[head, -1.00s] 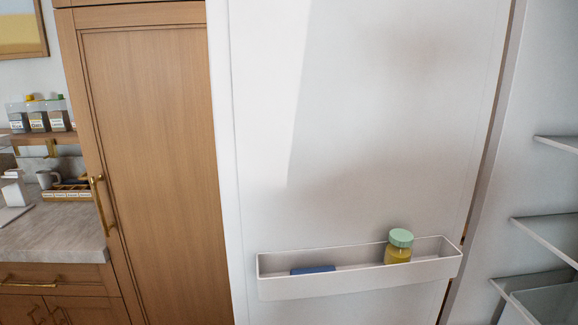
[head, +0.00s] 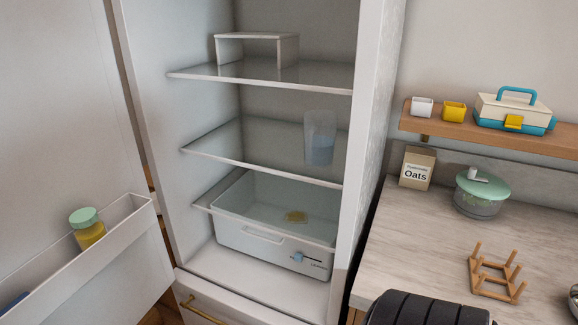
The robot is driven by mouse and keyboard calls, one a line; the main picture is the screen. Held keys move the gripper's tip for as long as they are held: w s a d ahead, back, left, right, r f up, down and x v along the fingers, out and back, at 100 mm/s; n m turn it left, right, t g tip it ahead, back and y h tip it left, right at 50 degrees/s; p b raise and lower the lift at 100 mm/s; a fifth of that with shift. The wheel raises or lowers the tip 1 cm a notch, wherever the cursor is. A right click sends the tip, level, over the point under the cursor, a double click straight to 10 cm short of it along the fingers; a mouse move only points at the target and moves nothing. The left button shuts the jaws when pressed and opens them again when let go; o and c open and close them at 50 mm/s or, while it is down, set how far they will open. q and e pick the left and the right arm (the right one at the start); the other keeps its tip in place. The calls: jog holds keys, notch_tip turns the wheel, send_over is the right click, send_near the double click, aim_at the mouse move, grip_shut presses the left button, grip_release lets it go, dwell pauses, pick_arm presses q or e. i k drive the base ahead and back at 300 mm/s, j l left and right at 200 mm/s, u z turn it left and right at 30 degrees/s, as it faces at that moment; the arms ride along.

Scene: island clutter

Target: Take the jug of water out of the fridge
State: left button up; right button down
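The fridge (head: 375,150) stands open in the head view, its door (head: 60,110) swung out to the left. A clear jug (head: 320,138) with bluish water in its lower part stands upright on the middle glass shelf (head: 250,147), near the right wall. Its handle cannot be made out. A dark rounded part at the bottom edge, right of the fridge, looks like part of my own body. Neither of my grippers shows in the view.
A white stand (head: 257,37) sits on the upper shelf. A drawer (head: 270,245) is below. The door bin (head: 110,235) holds a yellow jar (head: 87,229). The counter (head: 410,240) carries an oats box (head: 417,168), a green-lidded container (head: 481,193) and a wooden rack (head: 497,273).

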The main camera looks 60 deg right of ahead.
aim_at(320, 126)
jog(key=z, duration=1.65)
